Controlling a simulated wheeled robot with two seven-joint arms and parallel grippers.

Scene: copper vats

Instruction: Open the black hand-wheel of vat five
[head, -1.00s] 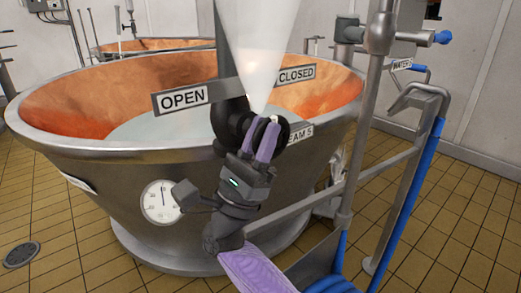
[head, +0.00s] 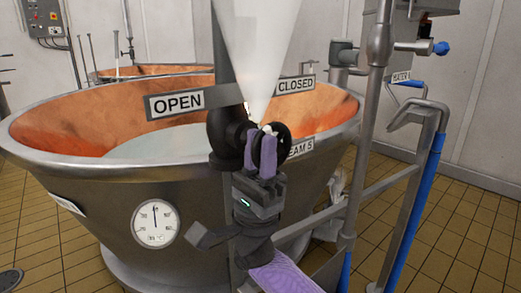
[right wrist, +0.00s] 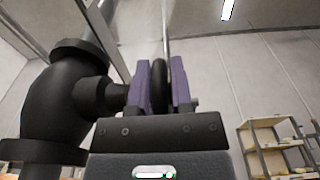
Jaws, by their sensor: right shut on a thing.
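The black hand-wheel (head: 283,142) sits on a black valve (head: 222,130) at the near rim of the large copper-lined vat (head: 100,190). A sign (head: 300,146) by it ends in "EAM 5". An "OPEN" sign (head: 175,102) is left of the valve, a "CLOSED" sign (head: 296,85) to the right. My right gripper (head: 261,148) has its purple fingers closed around the wheel's rim. In the right wrist view, the wheel (right wrist: 159,85) stands edge-on between the fingers, with the valve body (right wrist: 58,103) to the left. My left gripper is out of view.
A pale translucent cone (head: 265,45) narrows down to the valve and hides part of the background. A round dial (head: 155,223) is on the vat's side. Metal railing (head: 372,110) with blue parts stands close on the right. Tiled floor is open at far right.

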